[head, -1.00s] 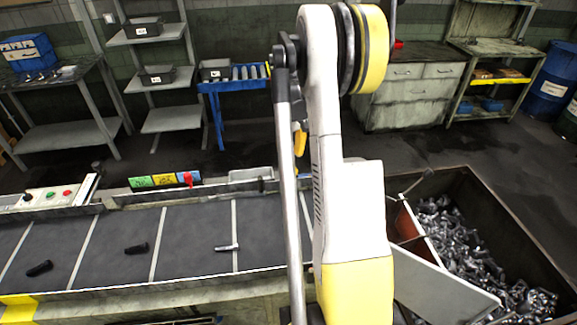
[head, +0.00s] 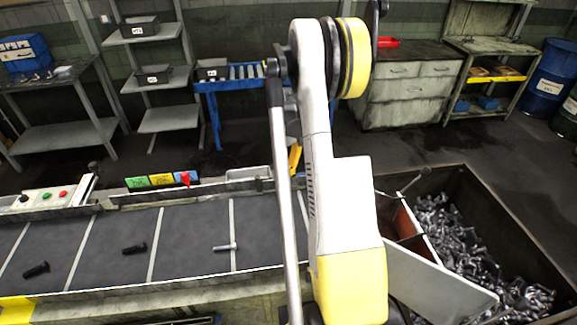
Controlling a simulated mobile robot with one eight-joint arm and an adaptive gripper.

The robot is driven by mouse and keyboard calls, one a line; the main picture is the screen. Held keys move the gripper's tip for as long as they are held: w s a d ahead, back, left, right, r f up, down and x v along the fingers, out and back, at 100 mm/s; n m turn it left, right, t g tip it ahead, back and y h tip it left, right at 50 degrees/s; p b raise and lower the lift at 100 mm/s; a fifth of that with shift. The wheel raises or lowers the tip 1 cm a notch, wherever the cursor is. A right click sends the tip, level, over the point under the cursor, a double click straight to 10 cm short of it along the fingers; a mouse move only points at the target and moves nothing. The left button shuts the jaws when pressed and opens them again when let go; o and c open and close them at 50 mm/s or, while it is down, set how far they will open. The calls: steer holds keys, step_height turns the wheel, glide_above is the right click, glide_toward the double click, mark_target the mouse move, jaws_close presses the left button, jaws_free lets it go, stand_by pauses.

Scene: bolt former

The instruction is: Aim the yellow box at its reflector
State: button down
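A small yellow piece (head: 295,158) shows just left of my white arm link, at the far side of the conveyor. It is partly covered by my arm, so I cannot tell for sure that it is the yellow box or which way it faces. I cannot make out a reflector. My gripper is not visible; my arm fills the middle of the head view.
The dark conveyor belt (head: 190,240) carries several bolts, including a dark one (head: 36,269) and a silver one (head: 225,247). Green, yellow and blue labels (head: 162,180) stand behind it. A large bin of metal parts (head: 470,250) is at right. Dark open floor lies behind.

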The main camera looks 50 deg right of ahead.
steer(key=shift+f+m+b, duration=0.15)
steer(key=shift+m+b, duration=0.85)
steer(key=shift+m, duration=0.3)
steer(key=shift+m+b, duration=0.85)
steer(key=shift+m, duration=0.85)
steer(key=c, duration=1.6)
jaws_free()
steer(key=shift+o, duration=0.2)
